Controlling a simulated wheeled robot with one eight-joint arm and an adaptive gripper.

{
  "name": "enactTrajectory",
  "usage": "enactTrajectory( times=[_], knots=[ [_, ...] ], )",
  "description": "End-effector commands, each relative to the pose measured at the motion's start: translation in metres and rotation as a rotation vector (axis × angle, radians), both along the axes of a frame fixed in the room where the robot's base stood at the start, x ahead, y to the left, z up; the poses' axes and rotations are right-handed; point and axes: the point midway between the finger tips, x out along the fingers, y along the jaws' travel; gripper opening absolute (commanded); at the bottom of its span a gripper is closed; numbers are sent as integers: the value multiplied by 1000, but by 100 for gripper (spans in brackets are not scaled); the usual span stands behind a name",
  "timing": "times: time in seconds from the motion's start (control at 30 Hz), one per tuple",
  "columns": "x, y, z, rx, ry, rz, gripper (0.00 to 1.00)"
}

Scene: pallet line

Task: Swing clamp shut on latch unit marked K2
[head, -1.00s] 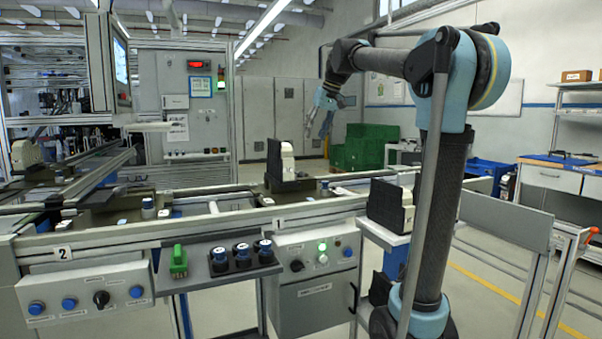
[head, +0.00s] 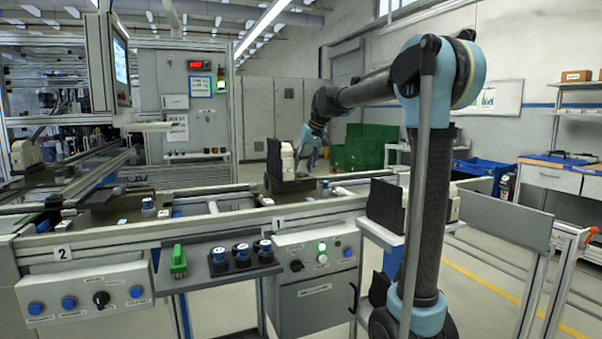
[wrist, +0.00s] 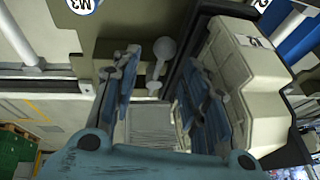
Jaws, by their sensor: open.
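In the head view, a cream latch unit with a dark upright plate (head: 274,158) stands on the line. My gripper (head: 306,156) is just right of it, pointing down. The wrist view shows my gripper (wrist: 165,85) open, its two blue fingers apart with nothing held. A grey round-ended lever (wrist: 163,50), which looks like the clamp handle, stands up between and beyond the fingertips. I cannot tell whether it touches them. A cream housing (wrist: 245,65) lies right of the fingers. I cannot read K2 on any part, and the clamp's far end is hidden.
A plate with a round M3 label (wrist: 82,4) is at the wrist view's top left. A second dark plate with a cream unit (head: 385,205) stands on the side shelf. Blue-topped parts (head: 241,253) and a green part (head: 179,262) sit along the front.

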Motion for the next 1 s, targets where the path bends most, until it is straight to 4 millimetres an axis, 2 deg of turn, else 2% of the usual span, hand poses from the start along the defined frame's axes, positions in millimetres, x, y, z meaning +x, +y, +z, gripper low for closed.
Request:
enactTrajectory(
  times=[0.1, 0.23, 0.6, 0.63, 0.8, 1.0],
  knots=[
    [4, 5, -14, 0, 0, 1, 41],
    [7, 9, -23, -1, -1, 2, 41],
    [8, 10, -28, 0, 0, 1, 41],
    [8, 10, -28, 0, 0, 1, 39],
    [8, 10, -28, 0, 0, 1, 0],
    [8, 11, -28, 0, 0, 3, 0]
  ],
)
